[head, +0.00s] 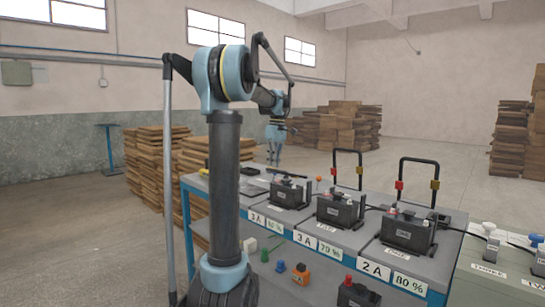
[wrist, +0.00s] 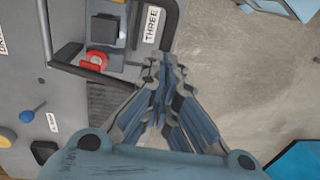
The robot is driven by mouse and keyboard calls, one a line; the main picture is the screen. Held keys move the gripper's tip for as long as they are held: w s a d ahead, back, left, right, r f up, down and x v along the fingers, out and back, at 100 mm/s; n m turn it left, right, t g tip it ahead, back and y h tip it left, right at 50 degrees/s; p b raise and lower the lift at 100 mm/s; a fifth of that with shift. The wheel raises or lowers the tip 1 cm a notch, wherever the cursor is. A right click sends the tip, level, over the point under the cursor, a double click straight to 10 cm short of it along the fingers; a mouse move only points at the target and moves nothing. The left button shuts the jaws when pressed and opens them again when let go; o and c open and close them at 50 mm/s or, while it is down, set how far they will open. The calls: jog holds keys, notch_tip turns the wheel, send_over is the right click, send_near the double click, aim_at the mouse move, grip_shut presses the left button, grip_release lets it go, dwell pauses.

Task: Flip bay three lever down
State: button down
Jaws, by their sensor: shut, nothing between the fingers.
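A plate that seems to read THREE (head: 488,270) is on the grey-green cabinet at the right in the head view. In the wrist view my gripper (wrist: 165,68) is shut and empty. I cannot tell whether the fingers touch the bar.
A second lever (head: 537,262) is at the right edge. Wood stacks (head: 155,165) stand behind. Bare floor (wrist: 235,75) shows right of my fingers.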

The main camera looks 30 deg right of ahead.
jog(key=shift+f, duration=0.3)
jog(key=shift+s+a+f+h, duration=0.1)
jog(key=shift+a+f+h, duration=0.3)
jog(key=shift+f+h, duration=0.15)
jog(key=shift+s+a+f+t+h, duration=0.1)
jog(key=shift+a+f+t+h, duration=0.1)
jog(key=shift+f+h, duration=0.4)
jog(key=shift+s+a+f+t+h, duration=0.1)
jog(key=shift+a+f+t+h, duration=0.15)
jog(key=shift+f, duration=0.5)
jog(key=shift+a+f+t+h, duration=0.15)
jog(key=shift+f+h, duration=0.35)
jog(key=shift+f, duration=0.2)
jog(key=shift+r, duration=0.1)
